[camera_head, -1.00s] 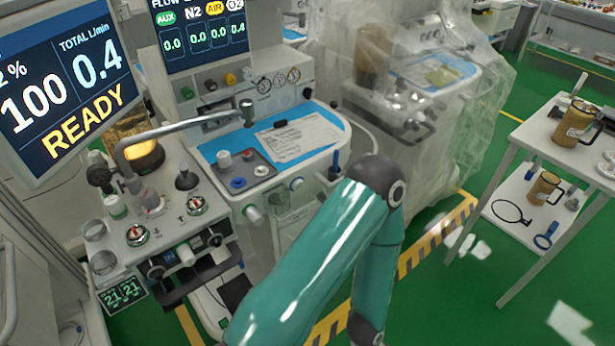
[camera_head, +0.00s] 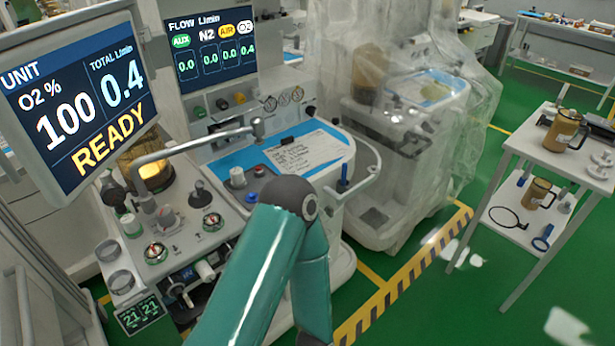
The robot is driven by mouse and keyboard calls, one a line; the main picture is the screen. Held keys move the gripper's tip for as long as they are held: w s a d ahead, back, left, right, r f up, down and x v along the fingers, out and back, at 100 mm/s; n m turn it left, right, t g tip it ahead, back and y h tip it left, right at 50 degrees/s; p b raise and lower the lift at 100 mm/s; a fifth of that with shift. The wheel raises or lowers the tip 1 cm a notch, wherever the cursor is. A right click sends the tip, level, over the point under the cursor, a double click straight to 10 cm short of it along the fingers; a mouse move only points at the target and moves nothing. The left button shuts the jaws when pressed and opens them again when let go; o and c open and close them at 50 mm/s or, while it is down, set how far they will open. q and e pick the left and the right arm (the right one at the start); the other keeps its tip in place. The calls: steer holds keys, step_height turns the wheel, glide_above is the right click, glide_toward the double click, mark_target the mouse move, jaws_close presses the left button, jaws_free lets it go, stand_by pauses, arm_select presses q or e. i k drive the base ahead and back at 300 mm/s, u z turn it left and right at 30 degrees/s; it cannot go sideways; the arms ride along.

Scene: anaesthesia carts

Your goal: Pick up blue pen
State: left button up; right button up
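A slim blue object (camera_head: 344,173), which looks like the blue pen, stands upright at the right edge of the anaesthesia cart, beside the curved white rail. It is small, so I cannot make out its details. The cart's blue worktop (camera_head: 335,158) lies just to its left, with a white paper (camera_head: 305,152) on it. One of my teal arms rises from the bottom middle, its dark elbow joint left of and below the blue object and apart from it in the picture. Neither of my grippers shows in the view.
A monitor (camera_head: 75,95) reading READY stands at the left. A plastic-covered cart (camera_head: 415,150) stands behind, right of the worktop. A white table (camera_head: 535,150) with a gold jug (camera_head: 563,130) is at the right. Green floor (camera_head: 420,320) with a striped line lies between.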

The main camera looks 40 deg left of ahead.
mark_target(345, 167)
steer(key=u, duration=0.55)
steer(key=i, duration=1)
